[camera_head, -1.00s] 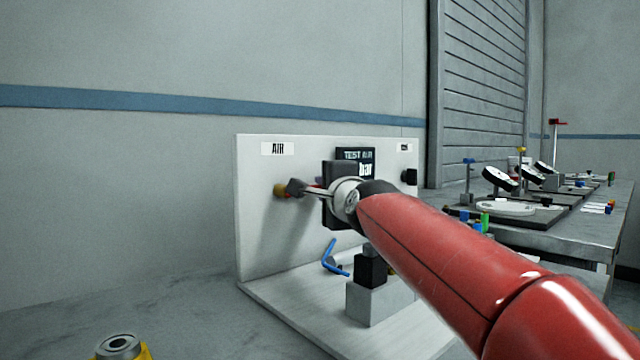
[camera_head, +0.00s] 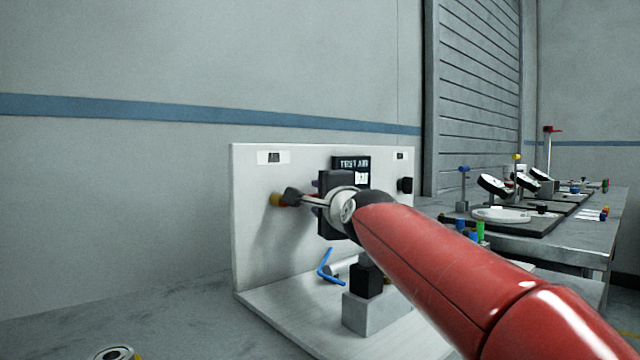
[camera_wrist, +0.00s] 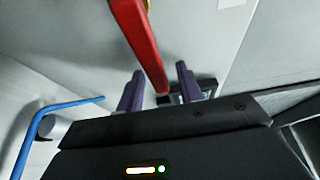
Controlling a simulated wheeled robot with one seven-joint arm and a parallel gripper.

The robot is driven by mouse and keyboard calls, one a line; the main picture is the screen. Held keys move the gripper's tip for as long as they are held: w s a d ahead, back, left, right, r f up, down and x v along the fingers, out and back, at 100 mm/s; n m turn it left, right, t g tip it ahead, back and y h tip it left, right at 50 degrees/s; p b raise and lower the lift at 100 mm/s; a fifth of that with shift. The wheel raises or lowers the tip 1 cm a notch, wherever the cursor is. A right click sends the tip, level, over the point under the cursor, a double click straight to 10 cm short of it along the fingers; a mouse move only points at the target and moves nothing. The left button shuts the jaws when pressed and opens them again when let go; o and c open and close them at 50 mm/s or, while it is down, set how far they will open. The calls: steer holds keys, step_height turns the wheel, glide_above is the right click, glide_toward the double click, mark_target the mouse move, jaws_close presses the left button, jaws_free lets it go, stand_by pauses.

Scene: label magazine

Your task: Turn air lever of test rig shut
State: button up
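The air lever shows as a red bar (camera_wrist: 142,45) in the wrist view, coming down from the top with a bit of yellow at its upper end. My gripper (camera_wrist: 160,88) is open. Its two purple fingers stand apart, with the lever's lower end showing between them and a visible gap on both sides. Whether the lever lies at fingertip depth is hard to tell. In the head view my arm hides part of the test rig (camera_head: 250,220).
A blue bent hose or hook (camera_head: 324,268) and a black block on a grey base (camera_head: 368,312) stand below my gripper. A dark knob (camera_head: 405,185) is on the panel's right. A workbench (camera_head: 560,240) with several gauges stands right. Bench surface at left is mostly clear.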

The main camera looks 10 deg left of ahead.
step_height(320, 180, up, 20)
steer(key=p, duration=0.6)
steer(key=shift+p, duration=0.35)
steer(key=shift+f, duration=0.1)
